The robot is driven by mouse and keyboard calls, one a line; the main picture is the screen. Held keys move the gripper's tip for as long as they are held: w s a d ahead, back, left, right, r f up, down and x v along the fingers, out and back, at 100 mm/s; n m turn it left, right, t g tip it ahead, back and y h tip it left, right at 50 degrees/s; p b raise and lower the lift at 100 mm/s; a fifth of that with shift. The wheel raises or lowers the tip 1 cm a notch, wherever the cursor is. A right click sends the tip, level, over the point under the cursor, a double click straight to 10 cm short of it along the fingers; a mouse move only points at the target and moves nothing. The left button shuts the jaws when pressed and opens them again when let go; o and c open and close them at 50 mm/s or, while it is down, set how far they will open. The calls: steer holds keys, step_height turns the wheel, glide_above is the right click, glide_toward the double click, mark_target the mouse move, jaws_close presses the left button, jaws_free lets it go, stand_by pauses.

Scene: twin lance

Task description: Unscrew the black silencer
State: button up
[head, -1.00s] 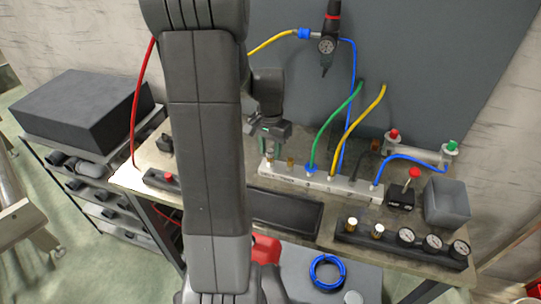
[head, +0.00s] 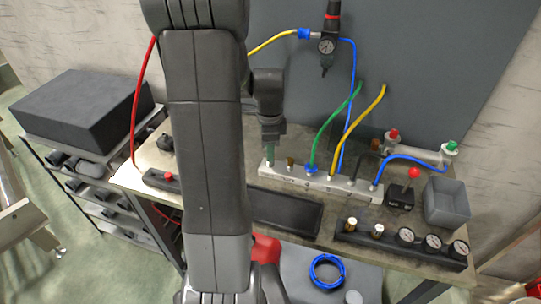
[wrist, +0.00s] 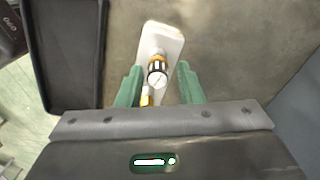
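My gripper (head: 270,157) points down over the left end of the pale manifold (head: 320,181). In the wrist view its green fingers (wrist: 160,87) are apart, one on each side of a brass fitting (wrist: 155,62) with dark bands and a round white face. I see a gap beside the fitting, so the gripper looks open. A second brass piece (wrist: 146,97) shows near the left finger. A short brass fitting (head: 290,162) stands just right of the gripper. I cannot tell which part is the black silencer.
Green, yellow and blue hoses rise from the manifold, right of my gripper. A black tray (head: 285,213) lies in front. A gauge block (head: 400,243), a red-knobbed lever (head: 402,195) and a grey bin (head: 446,203) stand to the right. The grey panel (head: 420,70) is close behind.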

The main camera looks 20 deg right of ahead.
jaws_close()
steer(key=n, duration=0.5)
steer(key=shift+r, duration=0.15)
steer(key=n, duration=0.5)
steer(key=shift+d+n, duration=0.1)
steer(key=shift+n, duration=0.2)
steer(key=n, duration=0.6)
steer(key=shift+r+n, duration=0.1)
steer(key=shift+n, duration=0.2)
steer(key=n, duration=0.6)
steer(key=shift+n, duration=0.4)
